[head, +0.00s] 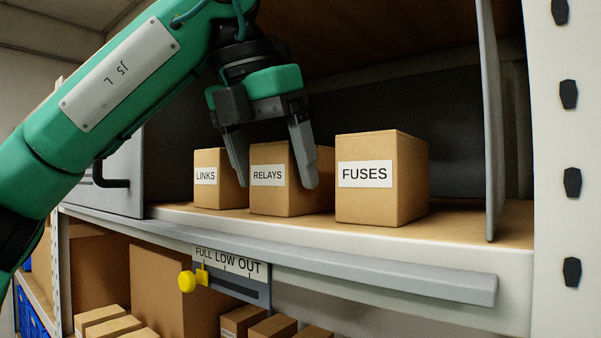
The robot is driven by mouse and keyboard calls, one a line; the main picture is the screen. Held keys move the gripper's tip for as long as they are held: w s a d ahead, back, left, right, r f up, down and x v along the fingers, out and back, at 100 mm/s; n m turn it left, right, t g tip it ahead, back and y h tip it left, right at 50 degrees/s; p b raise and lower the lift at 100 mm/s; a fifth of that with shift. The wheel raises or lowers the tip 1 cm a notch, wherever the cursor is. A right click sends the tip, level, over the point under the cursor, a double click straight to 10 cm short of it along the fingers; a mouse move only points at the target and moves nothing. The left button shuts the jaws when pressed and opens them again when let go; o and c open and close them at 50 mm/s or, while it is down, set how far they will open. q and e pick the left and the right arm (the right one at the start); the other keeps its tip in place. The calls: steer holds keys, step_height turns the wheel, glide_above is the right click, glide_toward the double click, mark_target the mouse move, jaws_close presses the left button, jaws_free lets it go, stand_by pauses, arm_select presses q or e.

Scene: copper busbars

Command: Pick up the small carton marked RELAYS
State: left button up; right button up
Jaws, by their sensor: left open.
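The small carton marked RELAYS (268,196) stands upright on the shelf, between the carton marked LINKS (207,196) on its left and the larger-looking carton marked FUSES (380,203) on its right. My left gripper (274,185) is open, its two fingers pointing down. In the picture one finger overlaps the gap between LINKS and RELAYS and the other overlaps the right side of RELAYS. I cannot tell whether the fingers touch the carton or are in front of it. My right gripper is not in view.
The shelf (470,229) has a grey rail (380,267) along its front edge. A grey panel (490,120) stands at the right, and a grey door with a black handle (112,181) at the left. A FULL LOW OUT slider plate (230,270) hangs below, above more cartons.

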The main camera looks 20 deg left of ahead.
arm_select(q)
steer(key=shift+w+r, duration=0.1)
steer(key=shift+w, duration=0.05)
steer(key=shift+w+d+r+p, duration=0.1)
steer(key=shift+w+d+p, duration=0.1)
steer(key=shift+p, duration=0.15)
steer(key=w, duration=0.1)
steer(key=w+d+p, duration=0.1)
steer(key=w+f+p, duration=0.1)
steer(key=w, duration=0.1)
steer(key=shift+d, duration=0.3)
steer(key=shift+w+f, duration=0.1)
steer(key=shift+w, duration=0.05)
steer(key=shift+f, duration=0.1)
steer(key=shift+s+a, duration=0.2)
steer(key=shift+s, duration=0.15)
steer(key=shift+w+d+f, duration=0.1)
steer(key=shift+w+d, duration=0.05)
steer(key=shift+w, duration=0.05)
steer(key=shift+s+f, duration=0.1)
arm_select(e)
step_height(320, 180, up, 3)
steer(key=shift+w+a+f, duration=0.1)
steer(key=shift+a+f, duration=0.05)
